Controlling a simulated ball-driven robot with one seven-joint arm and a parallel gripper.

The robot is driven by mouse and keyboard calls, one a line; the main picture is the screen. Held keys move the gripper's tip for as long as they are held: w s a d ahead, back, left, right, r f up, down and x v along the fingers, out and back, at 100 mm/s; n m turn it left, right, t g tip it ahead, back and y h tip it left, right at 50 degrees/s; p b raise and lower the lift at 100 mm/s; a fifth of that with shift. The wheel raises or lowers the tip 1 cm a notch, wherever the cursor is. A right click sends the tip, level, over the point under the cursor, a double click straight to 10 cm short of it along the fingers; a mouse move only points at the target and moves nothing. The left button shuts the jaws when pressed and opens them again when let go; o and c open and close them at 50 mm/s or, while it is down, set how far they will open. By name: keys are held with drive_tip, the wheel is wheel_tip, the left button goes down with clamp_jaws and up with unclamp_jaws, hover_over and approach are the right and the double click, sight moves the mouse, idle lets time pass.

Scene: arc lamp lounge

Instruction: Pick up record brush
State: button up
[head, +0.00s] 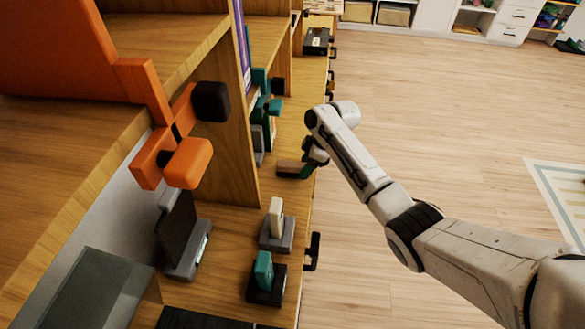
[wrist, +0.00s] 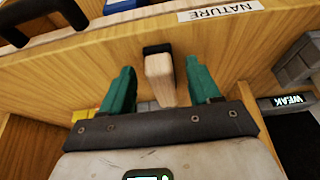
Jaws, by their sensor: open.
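The record brush, a small block of pale wood with a dark end (wrist: 160,78), lies on the wooden shelf in the wrist view. My gripper (wrist: 158,72) is open, with one teal finger on each side of the brush. A gap shows between the brush and each finger, so it is not gripped. In the head view my gripper (head: 306,166) is low over the shelf's front edge, and a brown block (head: 289,167), likely the brush, shows beside it. The brush's lower part is hidden in the head view.
A grey stand with a cream piece (head: 276,226) and a black stand with a teal piece (head: 265,280) are nearer on the shelf. A large orange figure (head: 180,150) juts out at left. A black box (head: 316,41) sits farther back. Open floor (head: 430,110) lies right.

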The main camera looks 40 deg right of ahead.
drive_tip(key=c, duration=1.1)
drive_tip(key=shift+c, duration=0.2)
